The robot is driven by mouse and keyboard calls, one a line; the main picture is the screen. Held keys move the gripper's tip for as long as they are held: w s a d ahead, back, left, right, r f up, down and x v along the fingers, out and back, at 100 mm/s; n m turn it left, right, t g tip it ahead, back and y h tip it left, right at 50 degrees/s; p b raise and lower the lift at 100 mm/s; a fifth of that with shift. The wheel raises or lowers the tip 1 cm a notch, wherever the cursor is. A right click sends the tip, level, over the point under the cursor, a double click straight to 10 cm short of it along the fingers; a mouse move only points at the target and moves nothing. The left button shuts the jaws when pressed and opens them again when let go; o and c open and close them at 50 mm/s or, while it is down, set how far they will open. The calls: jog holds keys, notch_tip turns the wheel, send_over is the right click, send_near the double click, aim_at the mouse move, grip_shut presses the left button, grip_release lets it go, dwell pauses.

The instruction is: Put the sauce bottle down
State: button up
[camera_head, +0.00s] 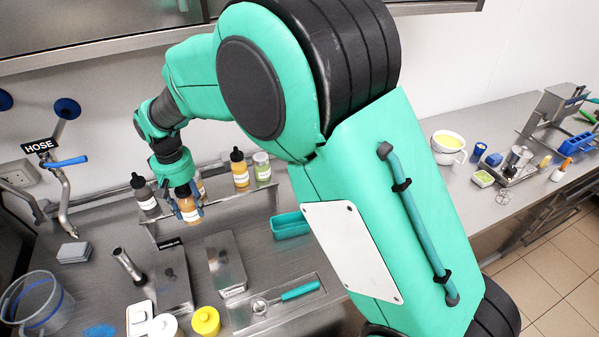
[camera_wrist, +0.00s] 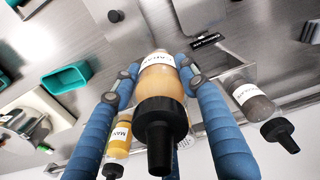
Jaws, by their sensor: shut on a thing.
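The sauce bottle (camera_head: 188,207) has an orange-brown body, a white label and a black nozzle cap. In the wrist view the sauce bottle (camera_wrist: 162,82) sits between both blue fingers, its cap toward the camera. My gripper (camera_head: 187,203) is shut on it and holds it about upright at the raised metal shelf (camera_head: 225,211). In the wrist view my gripper (camera_wrist: 157,76) has one finger on each side of the body. I cannot tell whether the bottle's base touches the shelf.
A dark sauce bottle (camera_head: 146,197) stands left on the shelf. A yellow bottle (camera_head: 239,170) and a pale-lidded jar (camera_head: 262,169) stand right, and another bottle is partly hidden behind the gripper. A teal tray (camera_head: 290,225) and metal lids (camera_head: 226,262) lie on the counter.

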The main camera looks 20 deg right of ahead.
jog(key=w+d+f+m, duration=0.1)
jog(key=d+f, duration=0.2)
jog(key=d, duration=0.7)
jog(key=w+d+f+m, duration=0.1)
jog(key=w+d+f, duration=0.15)
jog(key=d, duration=0.75)
jog(key=w+d+f+m, duration=0.1)
jog(key=d+f, duration=0.2)
jog(key=d, duration=0.7)
jog(key=w+d+f+m+p, duration=0.3)
jog(key=w+d+m+p, duration=0.3)
jog(key=w+d, duration=0.9)
jog(key=shift+w+d+p, duration=0.3)
jog(key=shift+w+p, duration=1.2)
jog(key=shift+p, duration=0.4)
jog(key=shift+f, duration=0.1)
jog(key=shift+f, duration=0.1)
jog(key=shift+f, duration=2.4)
